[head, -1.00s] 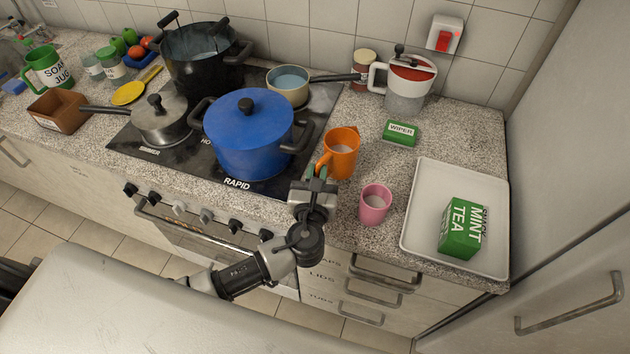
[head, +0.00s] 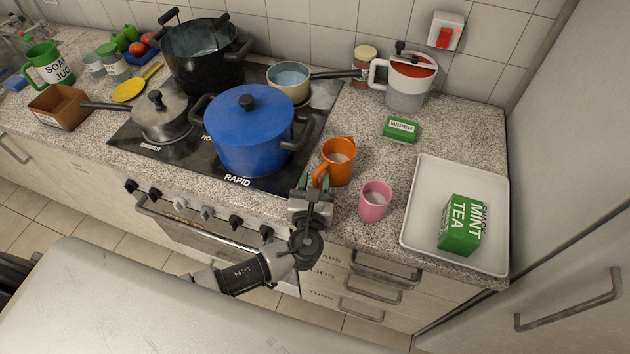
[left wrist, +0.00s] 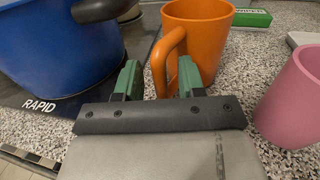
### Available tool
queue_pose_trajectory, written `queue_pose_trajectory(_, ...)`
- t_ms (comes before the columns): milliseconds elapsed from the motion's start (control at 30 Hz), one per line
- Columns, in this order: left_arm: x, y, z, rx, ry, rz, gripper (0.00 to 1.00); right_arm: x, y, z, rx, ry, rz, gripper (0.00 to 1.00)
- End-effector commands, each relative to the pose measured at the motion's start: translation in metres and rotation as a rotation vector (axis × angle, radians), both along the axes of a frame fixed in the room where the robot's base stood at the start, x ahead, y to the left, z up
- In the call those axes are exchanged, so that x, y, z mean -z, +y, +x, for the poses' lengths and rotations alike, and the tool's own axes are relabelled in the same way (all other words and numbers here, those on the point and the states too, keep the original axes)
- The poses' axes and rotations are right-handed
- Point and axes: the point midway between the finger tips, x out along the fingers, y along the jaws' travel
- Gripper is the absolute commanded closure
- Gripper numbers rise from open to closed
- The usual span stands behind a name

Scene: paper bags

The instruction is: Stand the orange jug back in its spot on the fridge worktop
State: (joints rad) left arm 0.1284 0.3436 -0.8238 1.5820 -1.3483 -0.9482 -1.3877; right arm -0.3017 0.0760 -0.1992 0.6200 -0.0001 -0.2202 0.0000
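The orange jug (head: 341,163) stands upright on the speckled worktop (head: 445,130), just right of the hob and behind the pink mug (head: 376,201). Its handle faces my left gripper (head: 317,182). In the left wrist view, the fingers (left wrist: 158,80) of this gripper are spread apart, with the jug's handle (left wrist: 160,62) ahead of and between them. I see a gap beside the left finger; the right finger overlaps the jug's body in the picture, and I cannot tell whether it touches. My right gripper is in neither view.
The blue pot (head: 248,135) on the hob is close on the left. A white tray (head: 418,215) with a mint tea box (head: 462,225) lies on the right. A green wiper box (head: 400,129) lies behind the jug. Bare worktop lies between them.

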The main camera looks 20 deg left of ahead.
Motion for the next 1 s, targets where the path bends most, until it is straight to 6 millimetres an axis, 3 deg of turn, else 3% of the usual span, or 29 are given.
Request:
queue_pose_trajectory(333,-0.005,0.000,-0.001,0.001,0.000,0.000,0.60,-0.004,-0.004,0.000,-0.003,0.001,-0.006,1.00)
queue_pose_trajectory(467,0.000,-0.004,-0.020,0.003,0.003,-0.002,0.60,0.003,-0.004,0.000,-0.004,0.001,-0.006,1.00)
queue_pose_trajectory(800,0.000,-0.015,-0.091,0.001,0.003,-0.002,0.60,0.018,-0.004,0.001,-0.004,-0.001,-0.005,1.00)
queue_pose_trajectory(1000,-0.002,-0.019,-0.114,0.001,0.001,-0.001,0.60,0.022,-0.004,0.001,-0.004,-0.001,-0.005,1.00)
